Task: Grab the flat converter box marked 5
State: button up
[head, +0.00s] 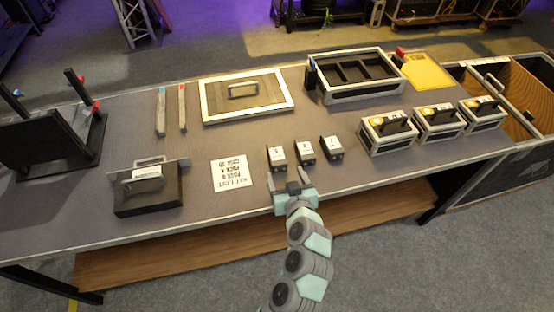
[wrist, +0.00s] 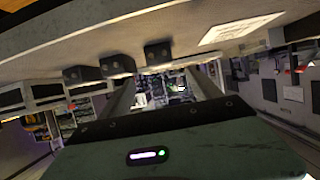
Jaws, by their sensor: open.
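Three small black boxes with white number labels stand in a row on the table: the left one (head: 277,158), the middle one (head: 305,152) and the right one (head: 332,148). The labels are too small to read surely, so I cannot tell which is marked 5. My gripper (head: 293,185) is open and empty at the table's front edge, just in front of the left and middle boxes. In the wrist view the same boxes show beyond and above the fingers (wrist: 160,75); the left box (wrist: 158,53) is nearest between them. No box is touched.
A white printed list (head: 231,173) lies left of the boxes. Three larger white-framed cases (head: 387,134) stand to the right. Behind are a framed panel with a handle (head: 247,103) and a compartment tray (head: 355,90). A black handled case (head: 147,198) is at left.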

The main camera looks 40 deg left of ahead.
aim_at(279, 161)
jog(key=b+x, duration=0.1)
jog(key=x, duration=0.7)
jog(key=shift+b, duration=0.3)
jog(key=shift+s+d, duration=0.1)
grip_shut()
dwell(0.3)
